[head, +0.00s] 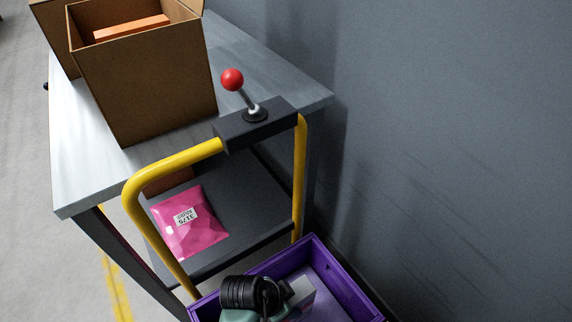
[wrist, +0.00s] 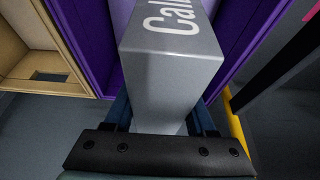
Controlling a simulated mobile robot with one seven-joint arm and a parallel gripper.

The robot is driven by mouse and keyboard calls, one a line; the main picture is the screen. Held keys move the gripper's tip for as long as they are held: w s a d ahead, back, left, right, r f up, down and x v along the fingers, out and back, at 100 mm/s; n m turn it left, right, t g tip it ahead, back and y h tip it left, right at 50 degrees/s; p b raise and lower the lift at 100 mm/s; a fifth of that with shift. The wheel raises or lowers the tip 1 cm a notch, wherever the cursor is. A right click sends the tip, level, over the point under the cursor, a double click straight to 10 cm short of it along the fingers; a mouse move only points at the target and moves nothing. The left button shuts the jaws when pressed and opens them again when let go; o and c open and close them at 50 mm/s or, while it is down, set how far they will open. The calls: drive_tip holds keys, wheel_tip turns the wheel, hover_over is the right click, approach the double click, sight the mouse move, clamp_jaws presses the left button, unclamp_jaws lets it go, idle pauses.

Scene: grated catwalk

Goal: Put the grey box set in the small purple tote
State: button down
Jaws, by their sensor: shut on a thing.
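The grey box set (wrist: 172,70), with white lettering starting "Cali", fills the middle of the wrist view. My gripper (wrist: 163,116) is shut on it, one dark finger on each side. The purple tote (wrist: 84,38) shows behind and on both sides of the box; I cannot tell whether the box touches its floor. In the head view, the tote (head: 346,278) is at the bottom edge, partly cut off. My arm's end covers part of it, with a bit of the grey box (head: 302,292) showing inside the tote's outline.
A yellow-framed handle with a red-knobbed lever (head: 232,80) stands behind the tote. A pink package (head: 190,222) lies on a dark lower shelf. A grey table (head: 90,170) bears an open cardboard box (head: 150,85). A grey wall (head: 450,130) is on the right.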

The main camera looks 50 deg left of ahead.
wheel_tip(320, 180, down, 8)
drive_tip(key=b, duration=0.2)
drive_tip(key=shift+f+b, duration=0.2)
drive_tip(key=shift+b, duration=0.15)
drive_tip(key=shift+f, duration=0.2)
drive_tip(key=shift+c, duration=1.1)
unclamp_jaws()
drive_tip(key=p+v, duration=0.4)
drive_tip(key=v, duration=0.8)
drive_tip(key=shift+r, duration=0.2)
